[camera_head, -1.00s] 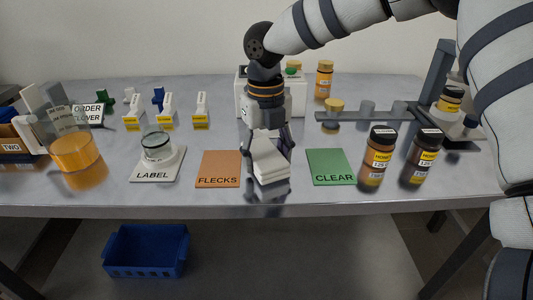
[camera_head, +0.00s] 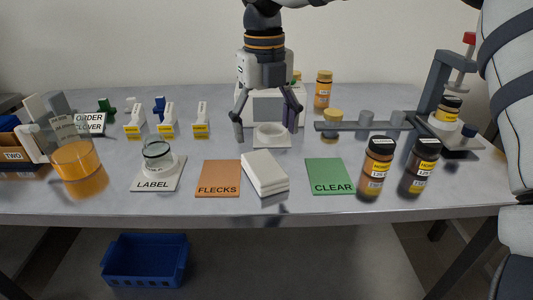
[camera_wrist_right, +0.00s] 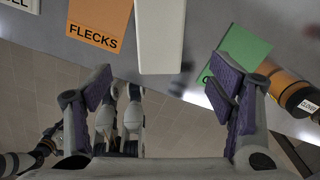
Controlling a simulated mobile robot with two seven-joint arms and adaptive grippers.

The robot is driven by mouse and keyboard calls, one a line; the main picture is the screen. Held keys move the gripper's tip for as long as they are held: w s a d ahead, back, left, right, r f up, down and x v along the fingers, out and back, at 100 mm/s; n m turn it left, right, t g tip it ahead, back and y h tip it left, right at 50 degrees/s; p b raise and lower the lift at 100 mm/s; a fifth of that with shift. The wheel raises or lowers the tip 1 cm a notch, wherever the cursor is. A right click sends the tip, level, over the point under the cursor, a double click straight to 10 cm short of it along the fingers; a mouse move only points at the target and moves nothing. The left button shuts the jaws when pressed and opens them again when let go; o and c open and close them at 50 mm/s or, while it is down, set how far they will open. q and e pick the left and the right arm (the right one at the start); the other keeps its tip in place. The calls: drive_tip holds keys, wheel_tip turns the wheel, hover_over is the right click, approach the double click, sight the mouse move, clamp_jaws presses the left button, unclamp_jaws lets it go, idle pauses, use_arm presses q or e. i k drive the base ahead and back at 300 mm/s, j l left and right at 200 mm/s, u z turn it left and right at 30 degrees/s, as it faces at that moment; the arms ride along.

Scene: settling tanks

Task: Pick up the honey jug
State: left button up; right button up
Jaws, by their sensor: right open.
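A clear vessel of amber honey (camera_head: 77,160), which looks like the honey jug, stands at the left front of the table in the head view. Whether it has a handle is unclear. My right gripper (camera_head: 266,128) is open and empty, pointing down above the middle of the table, well to the right of the vessel. Its spread fingers also show in the right wrist view (camera_wrist_right: 160,100), with nothing between them. The vessel is not in the wrist view.
A white stack (camera_head: 265,174) lies between the orange FLECKS card (camera_head: 218,177) and green CLEAR card (camera_head: 328,175). A LABEL stand (camera_head: 157,180) is right of the vessel. Two dark-lidded jars (camera_head: 377,166) (camera_head: 421,165) stand right. A blue crate (camera_head: 146,262) sits below the table.

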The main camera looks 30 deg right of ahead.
sight(64, 137)
drive_tip(key=k, duration=1)
